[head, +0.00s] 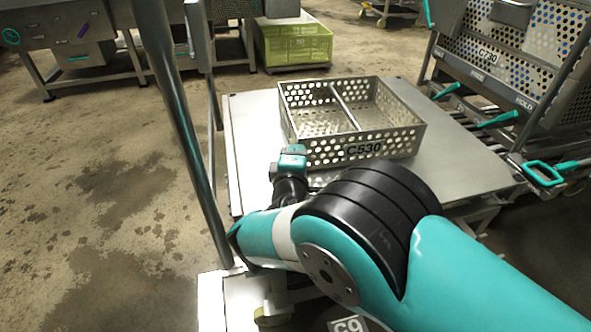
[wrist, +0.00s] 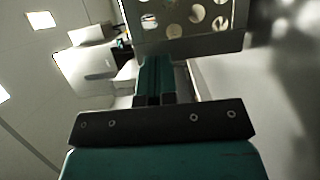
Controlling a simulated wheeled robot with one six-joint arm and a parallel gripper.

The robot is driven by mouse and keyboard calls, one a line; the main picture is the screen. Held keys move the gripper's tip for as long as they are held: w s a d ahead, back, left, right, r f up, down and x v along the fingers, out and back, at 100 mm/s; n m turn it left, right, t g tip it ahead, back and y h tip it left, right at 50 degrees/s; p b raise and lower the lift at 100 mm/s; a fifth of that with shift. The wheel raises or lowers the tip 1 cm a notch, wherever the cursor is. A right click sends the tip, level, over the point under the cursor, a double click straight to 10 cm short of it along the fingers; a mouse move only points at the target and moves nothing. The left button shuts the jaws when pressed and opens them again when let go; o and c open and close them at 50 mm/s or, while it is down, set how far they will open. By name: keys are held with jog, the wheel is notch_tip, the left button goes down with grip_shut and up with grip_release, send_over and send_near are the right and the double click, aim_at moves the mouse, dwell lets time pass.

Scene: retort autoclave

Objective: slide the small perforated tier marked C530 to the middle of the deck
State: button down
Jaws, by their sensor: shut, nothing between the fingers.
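The small perforated metal tier marked C530 (head: 365,150) sits flat on the steel deck (head: 460,165), with bare deck to its left and right. It is open-topped, with a bar across its inside. My gripper (head: 289,158) is at the tier's near left corner in the head view; its fingers are partly hidden by its own body. In the wrist view my gripper (wrist: 154,72) shows its teal fingers shut together, their tips at the lower part of the tier's perforated wall (wrist: 220,40). I cannot tell whether they touch it. Nothing is between them.
A tilted perforated rack marked C720 (head: 490,60) with teal handles stands to the right of the deck. A metal post (head: 180,110) rises left of the deck. A yellow-green crate (head: 295,42) stands behind it. The stained floor at left is open.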

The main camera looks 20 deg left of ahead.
aim_at(310, 146)
jog(key=w, duration=0.1)
jog(key=w+d, duration=0.1)
jog(key=shift+w+d, duration=0.3)
jog(key=shift+w, duration=0.1)
jog(key=shift+w+d, duration=0.15)
jog(key=shift+w, duration=0.4)
